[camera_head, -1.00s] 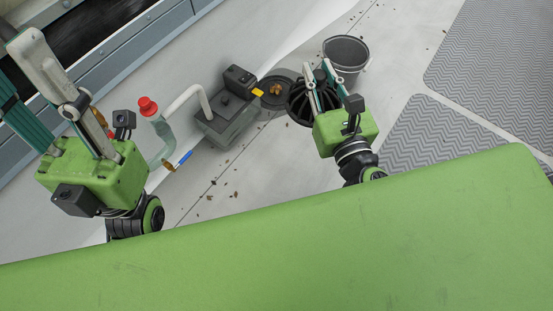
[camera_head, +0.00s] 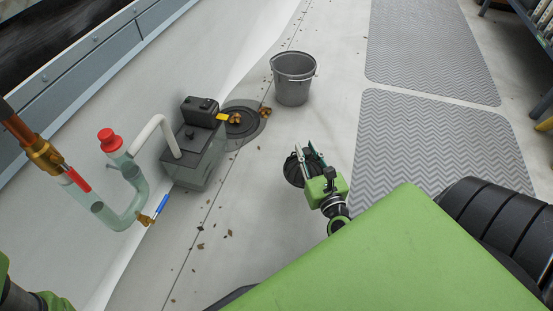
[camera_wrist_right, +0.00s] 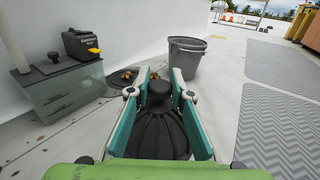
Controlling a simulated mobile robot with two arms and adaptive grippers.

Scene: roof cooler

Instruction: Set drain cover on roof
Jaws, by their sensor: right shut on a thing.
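The black domed, ribbed drain cover (camera_head: 294,171) is in my right gripper (camera_head: 308,152). In the right wrist view the teal fingers are shut on the knob at the top of the drain cover (camera_wrist_right: 158,120). Its lower part is hidden by the green gripper body. The round dark drain (camera_head: 257,133) is set in the roof, left of and beyond the gripper, with brown leaves (camera_head: 235,118) on it. My left gripper is out of view; only a bit of green shows at the lower left corner of the head view.
A grey bucket (camera_head: 293,80) stands beyond the drain. A grey pump box (camera_head: 195,158) stands left of the drain, with pipes and a red-capped trap (camera_head: 118,150) beside it. Grey ribbed mats (camera_head: 425,145) lie at right. Loose leaves dot the pale roof.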

